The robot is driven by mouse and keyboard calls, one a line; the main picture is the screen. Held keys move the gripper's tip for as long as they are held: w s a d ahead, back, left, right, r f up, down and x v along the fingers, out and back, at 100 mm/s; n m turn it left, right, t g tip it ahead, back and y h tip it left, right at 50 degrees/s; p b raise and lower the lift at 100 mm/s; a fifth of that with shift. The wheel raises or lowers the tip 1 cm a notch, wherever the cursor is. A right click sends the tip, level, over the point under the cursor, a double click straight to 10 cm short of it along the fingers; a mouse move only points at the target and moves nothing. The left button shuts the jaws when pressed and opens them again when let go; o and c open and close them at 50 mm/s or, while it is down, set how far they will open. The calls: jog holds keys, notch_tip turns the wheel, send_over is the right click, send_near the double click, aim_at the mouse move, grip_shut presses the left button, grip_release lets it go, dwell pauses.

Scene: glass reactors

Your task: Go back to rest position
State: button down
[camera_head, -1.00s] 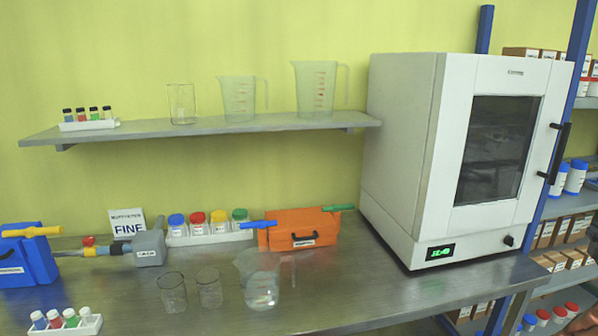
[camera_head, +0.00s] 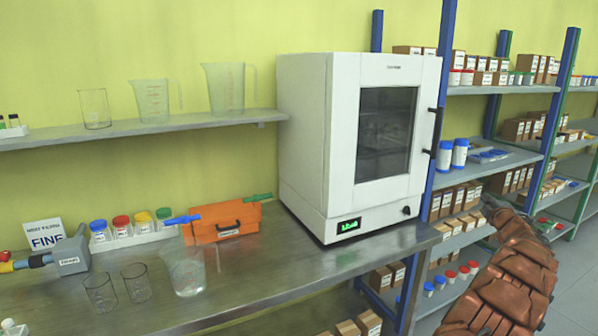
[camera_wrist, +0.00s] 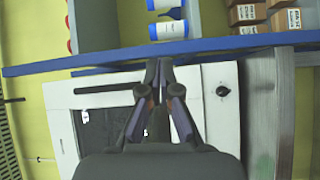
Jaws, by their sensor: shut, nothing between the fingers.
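My gripper (camera_wrist: 160,75) shows in the wrist view with its fingers together and nothing between them.
The metal bench (camera_head: 260,262) holds beakers (camera_head: 187,275), an orange box (camera_head: 224,223) and a rack of colour-capped jars (camera_head: 122,228). A wall shelf (camera_head: 200,125) carries glassware. Shelving (camera_head: 480,240) with boxes and bottles stands at the right. Grey floor (camera_head: 572,290) is clear at the lower right.

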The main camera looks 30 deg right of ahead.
jog(key=w+a+r+m+g+y, duration=0.1)
jog(key=w+a+r+m, duration=0.15)
jog(key=w+a, duration=0.5)
jog(key=w+a+r+m+g, duration=0.1)
jog(key=w+a+r+m, duration=0.15)
jog(key=w+a, duration=0.45)
jog(key=a+f+m+g+y, duration=0.2)
jog(key=a+g+y, duration=0.15)
jog(key=a, duration=2.45)
jog(key=s+a+f+m+g+y, duration=0.1)
jog(key=s+a+f+g+y, duration=0.15)
jog(key=s+a, duration=0.65)
jog(key=s+a+f+g+y, duration=0.1)
jog(key=s+a+f+y, duration=0.2)
jog(key=a, duration=1)
jog(key=s+a+f+g, duration=0.2)
jog(key=s+a, duration=0.3)
jog(key=s, duration=0.4)
jog(key=s+a+f+g+y, duration=0.1)
jog(key=s+a+f+g, duration=0.1)
jog(key=s+a, duration=0.4)
jog(key=s+a+f+g, duration=0.2)
jog(key=s+a, duration=0.3)
jog(key=s, duration=0.9)
jog(key=shift+s+a+m+y, duration=0.15)
jog(key=shift+s+m+y, duration=0.1)
jog(key=shift+m+y, duration=0.15)
